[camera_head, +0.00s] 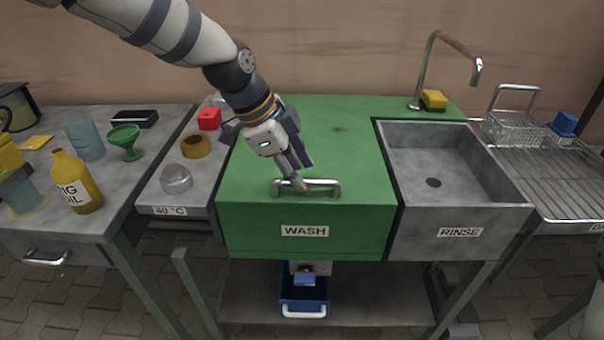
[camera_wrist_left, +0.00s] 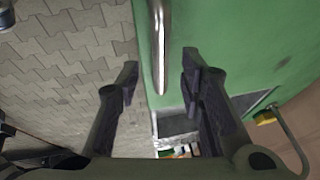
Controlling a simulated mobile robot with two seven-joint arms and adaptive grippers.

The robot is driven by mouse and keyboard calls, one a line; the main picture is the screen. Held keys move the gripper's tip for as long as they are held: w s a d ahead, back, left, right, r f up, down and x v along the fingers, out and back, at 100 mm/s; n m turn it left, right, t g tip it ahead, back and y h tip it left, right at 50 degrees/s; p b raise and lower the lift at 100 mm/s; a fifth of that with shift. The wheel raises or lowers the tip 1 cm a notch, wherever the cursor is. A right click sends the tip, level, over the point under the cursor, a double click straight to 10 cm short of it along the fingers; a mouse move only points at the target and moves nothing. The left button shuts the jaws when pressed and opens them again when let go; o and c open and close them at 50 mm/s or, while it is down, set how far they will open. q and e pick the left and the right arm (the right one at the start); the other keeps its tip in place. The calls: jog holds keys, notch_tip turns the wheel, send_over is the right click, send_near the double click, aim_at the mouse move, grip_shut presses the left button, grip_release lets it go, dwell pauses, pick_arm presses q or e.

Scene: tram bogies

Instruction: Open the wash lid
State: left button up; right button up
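The wash lid (camera_head: 335,130) is a green cover over the basin labelled WASH, and it lies flat and closed. Its metal bar handle (camera_head: 318,183) is along the front top edge. My right gripper is not in view.
The open rinse basin (camera_head: 432,160) with a tap (camera_head: 430,65) adjoins on the right. A yellow sponge (camera_head: 433,98) lies behind it. A metal cup (camera_head: 176,178), brown ring (camera_head: 195,145) and red block (camera_head: 209,119) stand left of the lid. A blue bin (camera_head: 304,298) sits below.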

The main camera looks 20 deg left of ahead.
pick_arm(q)
jog(key=shift+x, duration=1)
jog(key=shift+w, duration=0.1)
grip_shut()
